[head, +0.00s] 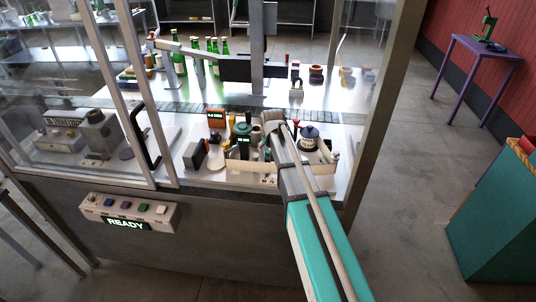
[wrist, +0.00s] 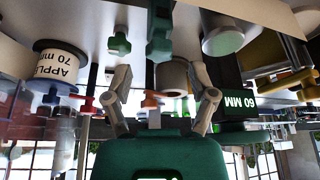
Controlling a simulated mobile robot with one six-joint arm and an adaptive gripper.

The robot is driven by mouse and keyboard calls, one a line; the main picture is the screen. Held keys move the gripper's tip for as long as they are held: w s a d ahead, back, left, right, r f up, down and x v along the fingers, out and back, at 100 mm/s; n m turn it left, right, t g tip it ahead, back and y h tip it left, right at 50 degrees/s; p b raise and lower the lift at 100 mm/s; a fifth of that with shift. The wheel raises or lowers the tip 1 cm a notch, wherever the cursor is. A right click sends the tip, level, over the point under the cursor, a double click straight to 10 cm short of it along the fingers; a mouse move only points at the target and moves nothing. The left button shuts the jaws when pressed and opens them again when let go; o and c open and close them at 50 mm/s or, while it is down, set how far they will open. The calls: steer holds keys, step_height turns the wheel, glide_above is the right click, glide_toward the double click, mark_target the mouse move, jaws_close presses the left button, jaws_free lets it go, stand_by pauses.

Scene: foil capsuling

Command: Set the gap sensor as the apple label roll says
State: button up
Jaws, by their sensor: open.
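The apple label roll (wrist: 57,65) is a white roll with a dark core at the left of the wrist view; its print reads "APPLE 70 MM". In the head view a white roll with a dark top (head: 309,138) stands right of my arm's end. A dark green display (wrist: 241,104) at the right of the wrist view reads "60 MM". My gripper (wrist: 160,98) is open, its two grey fingers spread. A grey cylinder (wrist: 172,77) shows between the fingers; contact cannot be told. A green knob (wrist: 119,44) is just beyond the left finger. Which part is the gap sensor is unclear.
In the head view a glazed frame with a black door handle (head: 145,137) stands left of my arm. Green bottles (head: 197,46) stand behind the conveyor (head: 185,107). A button panel (head: 130,210) at the front reads "READY". Small machine parts crowd the bench around my gripper.

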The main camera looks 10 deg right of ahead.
steer(key=shift+b+x, duration=0.8)
steer(key=shift+x, duration=0.35)
jaws_close()
